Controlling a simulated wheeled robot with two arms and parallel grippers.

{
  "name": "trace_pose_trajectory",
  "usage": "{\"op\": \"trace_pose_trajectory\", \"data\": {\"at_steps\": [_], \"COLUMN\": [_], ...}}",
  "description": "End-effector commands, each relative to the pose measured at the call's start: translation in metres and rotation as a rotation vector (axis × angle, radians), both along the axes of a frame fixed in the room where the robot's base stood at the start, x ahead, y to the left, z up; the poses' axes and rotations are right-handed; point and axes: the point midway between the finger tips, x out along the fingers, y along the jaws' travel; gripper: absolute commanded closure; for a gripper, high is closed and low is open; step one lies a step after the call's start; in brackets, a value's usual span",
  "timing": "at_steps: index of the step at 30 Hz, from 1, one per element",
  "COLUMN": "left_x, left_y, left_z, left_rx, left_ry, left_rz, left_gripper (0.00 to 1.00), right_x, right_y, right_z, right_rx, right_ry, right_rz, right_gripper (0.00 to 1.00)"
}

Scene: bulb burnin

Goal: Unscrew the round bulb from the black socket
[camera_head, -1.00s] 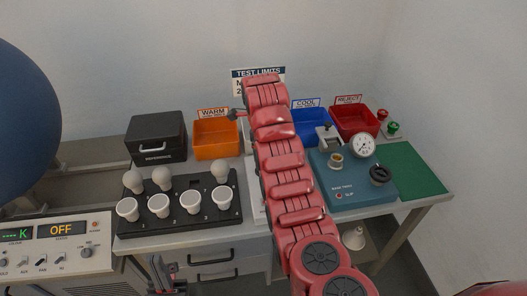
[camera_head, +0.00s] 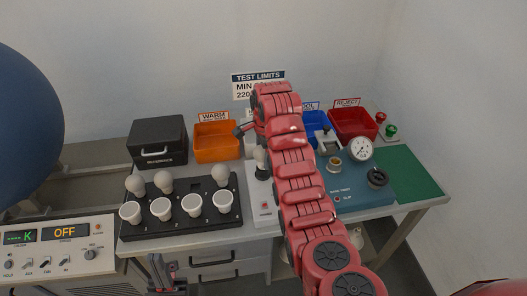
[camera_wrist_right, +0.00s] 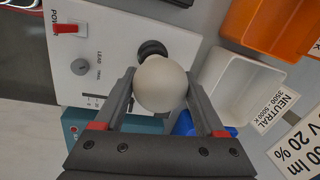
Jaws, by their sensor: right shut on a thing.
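The round white bulb (camera_wrist_right: 160,83) is between the fingers of my right gripper (camera_wrist_right: 163,100), which is shut on it. In the head view the bulb (camera_head: 260,157) shows just left of my red right arm, upright over the black socket (camera_head: 262,173). The socket also shows behind the bulb in the right wrist view (camera_wrist_right: 152,49). The bulb hides part of the socket there, so I cannot tell whether its thread is still in. My left gripper (camera_head: 166,275) is low in the head view, empty, with a gap between its fingers.
A black tray (camera_head: 182,225) with several bulbs and white lamps stands left of the socket panel (camera_head: 264,213). Behind are an orange bin (camera_head: 217,148), a blue bin (camera_head: 313,124) and a red bin (camera_head: 353,124). A teal gauge box (camera_head: 350,194) stands right of my arm.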

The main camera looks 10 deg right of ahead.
Motion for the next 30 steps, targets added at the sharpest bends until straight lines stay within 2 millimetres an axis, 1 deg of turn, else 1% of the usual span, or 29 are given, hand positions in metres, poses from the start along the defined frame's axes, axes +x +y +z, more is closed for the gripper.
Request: {"op": "trace_pose_trajectory", "data": {"at_steps": [3,5,9,15,18,21,24,30], "left_x": [0.000,0.000,0.000,0.000,0.000,0.000,0.000,0.000], "left_y": [0.000,0.000,0.000,0.000,0.000,0.000,0.000,0.000], "left_z": [-0.002,-0.005,-0.015,-0.031,-0.035,-0.033,-0.033,-0.033], "left_rx": [0.000,0.000,0.000,0.000,0.000,0.000,0.000,0.000], "left_ry": [0.000,0.000,0.000,0.000,0.000,0.000,0.000,0.000], "left_rz": [0.000,0.000,0.000,0.000,0.000,0.000,0.000,0.000], "left_gripper": [1.00,1.00,1.00,1.00,1.00,1.00,1.00,1.00], "right_x": [-0.001,0.000,-0.001,0.000,-0.001,0.000,-0.001,-0.001], "right_y": [0.000,0.001,0.001,0.002,0.002,0.003,0.003,0.003], "right_z": [-0.002,-0.002,-0.005,-0.005,-0.003,0.000,-0.001,-0.002], "right_rx": [0.003,0.003,0.004,0.005,0.007,0.005,0.004,0.005], "right_ry": [0.004,0.004,0.006,0.006,0.010,0.006,0.007,0.007], "right_rz": [0.220,0.335,0.603,0.989,1.151,1.245,1.290,1.302], "right_gripper": [0.83,0.83,0.83,0.83,0.83,0.83,0.84,0.84]}}
